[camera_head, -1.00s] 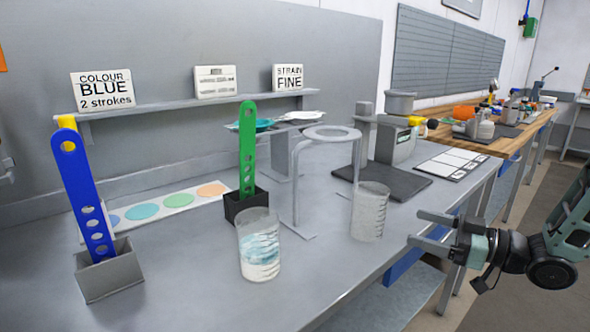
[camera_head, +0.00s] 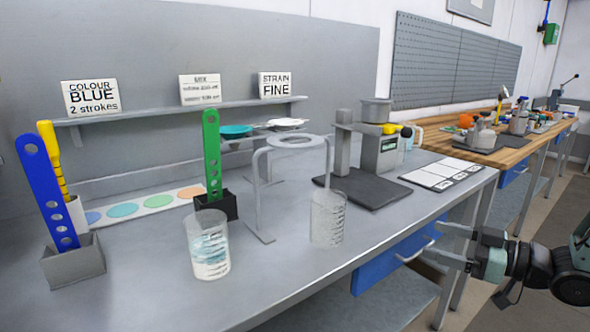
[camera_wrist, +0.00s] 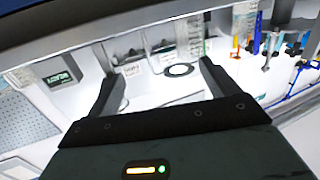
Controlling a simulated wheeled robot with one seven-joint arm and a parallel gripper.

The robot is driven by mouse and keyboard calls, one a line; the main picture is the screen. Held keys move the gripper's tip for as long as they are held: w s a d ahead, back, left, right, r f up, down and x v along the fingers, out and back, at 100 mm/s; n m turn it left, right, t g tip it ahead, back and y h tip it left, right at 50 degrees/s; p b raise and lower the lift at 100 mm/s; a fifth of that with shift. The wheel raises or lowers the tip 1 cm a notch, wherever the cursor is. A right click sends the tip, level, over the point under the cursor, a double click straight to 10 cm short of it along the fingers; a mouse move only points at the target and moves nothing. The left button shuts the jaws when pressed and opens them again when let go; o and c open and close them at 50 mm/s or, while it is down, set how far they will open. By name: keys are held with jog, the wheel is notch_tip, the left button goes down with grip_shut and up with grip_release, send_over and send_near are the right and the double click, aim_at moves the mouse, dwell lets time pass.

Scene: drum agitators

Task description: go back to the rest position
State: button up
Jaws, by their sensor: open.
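My gripper (camera_head: 443,246) is at the lower right in the head view, off the bench's front edge beside the blue drawer. Its fingers are apart with nothing between them. In the wrist view my gripper (camera_wrist: 162,95) also shows open and empty, and the bench lies beyond it at a tilt. No object touches the fingers in either view.
The grey bench (camera_head: 290,270) carries a beaker with pale blue liquid (camera_head: 208,245), an empty-looking beaker (camera_head: 328,218), a ring stand (camera_head: 298,142), a blue paddle (camera_head: 48,190) and a green paddle (camera_head: 212,155). A blue drawer (camera_head: 395,262) is below the front edge. The floor at right is clear.

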jog(key=s+a+r+m+g+h+p, duration=0.25)
jog(key=a+h+p, duration=0.25)
jog(key=a+h, duration=0.45)
jog(key=s+a+r+g+h+p, duration=0.1)
jog(key=s+g, duration=0.1)
jog(key=s, duration=0.6)
jog(key=s+a+r+g+h+p, duration=0.1)
jog(key=s+a+r+g, duration=0.1)
jog(key=s, duration=0.6)
jog(key=s+a+r+g+h+p, duration=0.1)
jog(key=s+g, duration=0.3)
jog(key=s, duration=0.4)
jog(key=shift+s+a+r+m+h, duration=0.35)
jog(key=shift+a+r, duration=0.1)
jog(key=shift+a, duration=0.3)
